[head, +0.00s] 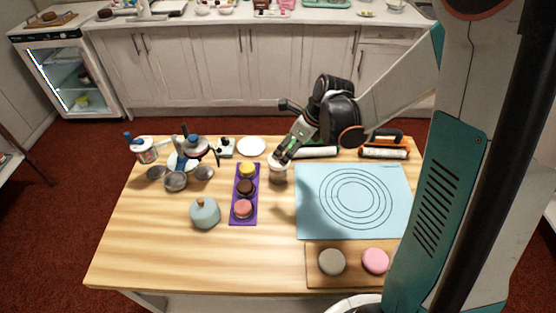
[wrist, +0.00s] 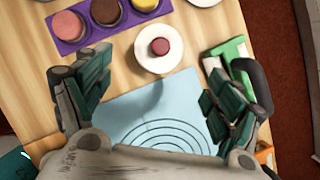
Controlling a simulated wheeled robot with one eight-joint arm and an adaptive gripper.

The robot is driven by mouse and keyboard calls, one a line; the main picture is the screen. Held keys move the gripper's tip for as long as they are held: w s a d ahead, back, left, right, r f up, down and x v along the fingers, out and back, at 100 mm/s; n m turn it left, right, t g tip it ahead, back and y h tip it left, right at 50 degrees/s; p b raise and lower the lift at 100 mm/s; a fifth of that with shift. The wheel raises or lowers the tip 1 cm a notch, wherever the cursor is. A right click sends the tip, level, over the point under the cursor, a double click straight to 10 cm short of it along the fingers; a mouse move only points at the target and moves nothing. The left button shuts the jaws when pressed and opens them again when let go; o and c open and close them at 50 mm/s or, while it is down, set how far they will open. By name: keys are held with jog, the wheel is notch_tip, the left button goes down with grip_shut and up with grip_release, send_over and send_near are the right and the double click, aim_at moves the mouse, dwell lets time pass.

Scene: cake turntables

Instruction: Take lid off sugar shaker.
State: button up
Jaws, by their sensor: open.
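The purple tray (head: 235,200) with three small round cakes is left of the shaker. The blue mat (head: 310,225) lies to the right. A white plate (head: 251,146) and a green-and-white item (wrist: 230,55) are nearby.

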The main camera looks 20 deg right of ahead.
aim_at(281, 156)
jog(key=b+x, duration=0.2)
jog(key=x, duration=0.5)
jog(key=shift+w+a+b, duration=0.2)
jog(key=shift+a+b, duration=0.05)
jog(key=shift+b, duration=0.05)
jog(key=c, duration=0.9)
